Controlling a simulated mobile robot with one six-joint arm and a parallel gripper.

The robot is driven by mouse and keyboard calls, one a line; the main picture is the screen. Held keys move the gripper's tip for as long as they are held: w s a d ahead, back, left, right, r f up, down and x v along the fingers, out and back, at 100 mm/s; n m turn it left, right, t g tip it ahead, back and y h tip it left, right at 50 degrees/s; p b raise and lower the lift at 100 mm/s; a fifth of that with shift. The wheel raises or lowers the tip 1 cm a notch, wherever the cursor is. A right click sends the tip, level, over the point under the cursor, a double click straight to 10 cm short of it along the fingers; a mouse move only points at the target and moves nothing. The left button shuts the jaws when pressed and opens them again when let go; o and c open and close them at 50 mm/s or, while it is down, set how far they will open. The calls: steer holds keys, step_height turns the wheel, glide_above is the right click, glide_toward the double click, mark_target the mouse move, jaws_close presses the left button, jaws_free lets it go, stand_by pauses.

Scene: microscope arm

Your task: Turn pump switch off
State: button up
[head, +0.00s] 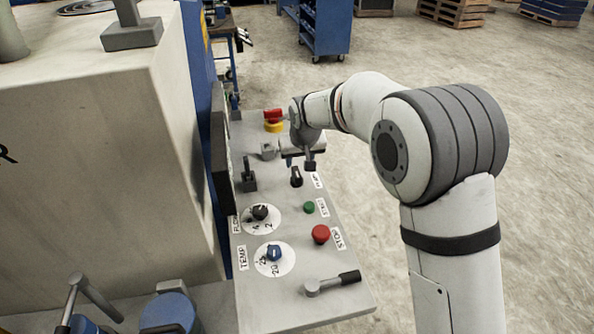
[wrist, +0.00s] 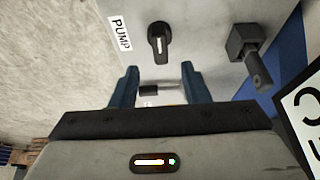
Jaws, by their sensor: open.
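The pump switch (head: 296,176) is a small black rotary knob on the sloping grey control panel (head: 290,280), beside its white label (head: 318,180). In the wrist view the knob (wrist: 159,44) has a white line along its handle, and the label (wrist: 120,33) reads PUMP. My gripper (head: 300,161) is over the panel, just beyond the switch in the head view. In the wrist view its two blue fingers (wrist: 163,78) are spread apart with nothing gripped. The knob lies ahead of the fingertips, roughly centred between them and not touched.
A black lever (head: 250,176) stands left of the switch. A green button (head: 309,207), a red stop button (head: 321,234), two dials (head: 260,213) (head: 274,253) and a crank handle (head: 333,284) are nearer. A red-and-yellow switch (head: 273,120) is beyond. Open floor lies right.

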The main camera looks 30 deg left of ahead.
mark_target(297, 172)
steer(key=p+x, duration=0.1)
steer(key=x, duration=0.6)
steer(key=shift+w+f, duration=0.1)
steer(key=shift+f, duration=0.1)
steer(key=shift+c, duration=0.3)
jaws_close()
